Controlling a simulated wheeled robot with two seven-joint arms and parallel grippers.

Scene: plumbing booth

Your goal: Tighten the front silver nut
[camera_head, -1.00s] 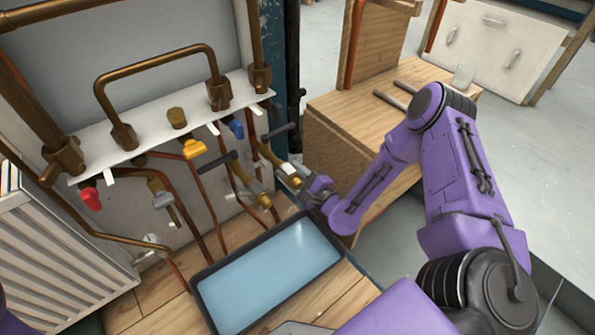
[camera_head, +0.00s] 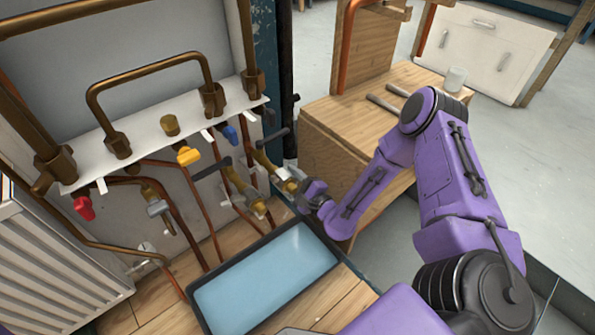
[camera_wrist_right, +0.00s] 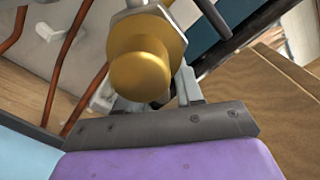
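The silver nut (camera_head: 283,173) sits on the front brass valve fitting (camera_head: 262,160) at the right end of the pipe row. My right gripper (camera_head: 291,184) is at this nut. The gripper fingers (camera_wrist_right: 155,98) are around the base of this fitting, partly hidden by the brass end. I cannot tell whether they touch the nut. My left gripper is out of view.
A second brass valve (camera_head: 240,187) with a dark handle stands just left of the fitting. A dark-rimmed blue tray (camera_head: 203,318) lies below. A wooden bench (camera_head: 345,125) is at the right. A red-handled valve (camera_head: 84,208) and a radiator (camera_head: 50,265) are at the left.

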